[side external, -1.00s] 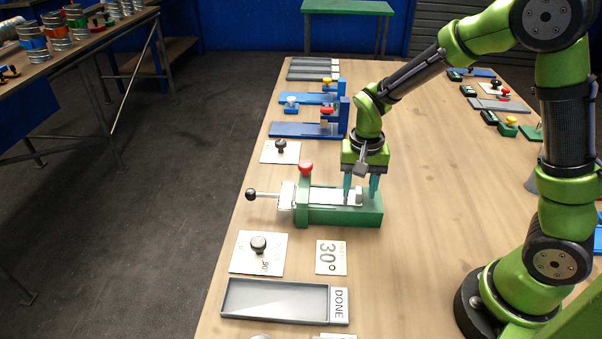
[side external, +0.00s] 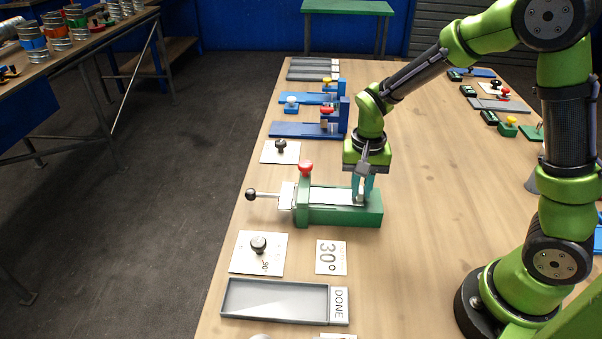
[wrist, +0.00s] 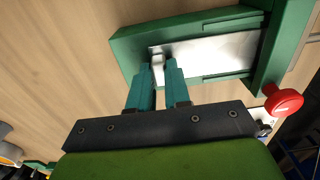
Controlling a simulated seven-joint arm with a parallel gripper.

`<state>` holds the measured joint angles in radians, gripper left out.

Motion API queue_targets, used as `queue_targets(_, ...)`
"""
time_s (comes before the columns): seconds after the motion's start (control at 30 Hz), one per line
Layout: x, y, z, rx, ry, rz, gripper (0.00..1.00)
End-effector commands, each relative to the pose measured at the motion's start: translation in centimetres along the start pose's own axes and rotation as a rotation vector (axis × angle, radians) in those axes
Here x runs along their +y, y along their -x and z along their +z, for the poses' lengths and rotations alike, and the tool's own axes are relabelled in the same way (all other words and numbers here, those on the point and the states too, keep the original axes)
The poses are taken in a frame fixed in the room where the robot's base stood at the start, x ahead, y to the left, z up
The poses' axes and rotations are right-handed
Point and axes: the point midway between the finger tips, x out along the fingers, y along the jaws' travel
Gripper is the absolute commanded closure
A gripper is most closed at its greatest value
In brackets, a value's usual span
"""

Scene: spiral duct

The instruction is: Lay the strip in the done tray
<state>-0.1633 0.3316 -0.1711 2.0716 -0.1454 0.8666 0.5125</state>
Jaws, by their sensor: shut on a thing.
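The strip (side external: 332,196) is a flat, shiny metal piece lying in the green fixture (side external: 345,216). It also shows in the wrist view as a bright band (wrist: 212,50) between the fixture's low rails. My gripper (side external: 360,196) points down at the strip's right end in the side view. Its teal fingers (wrist: 160,68) are shut on a small raised block at the strip's end, seen partly between the fingertips. The done tray (side external: 270,300), grey, shallow and empty, lies nearer the camera with a DONE label at its right end.
A red knob (side external: 305,168) stands on the fixture, and a black-knobbed lever (side external: 251,194) sticks out left. A 30° card (side external: 331,258) and a plate with a black knob (side external: 258,246) lie between fixture and tray. Blue fixtures (side external: 305,130) stand farther back.

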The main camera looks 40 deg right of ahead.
Motion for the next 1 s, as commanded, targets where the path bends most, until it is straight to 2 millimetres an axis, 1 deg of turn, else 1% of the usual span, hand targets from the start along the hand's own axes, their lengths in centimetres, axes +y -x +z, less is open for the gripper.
queue_targets(1.0, 5.2, 0.2, -0.1, 0.001, -0.002, -0.001, 1.0)
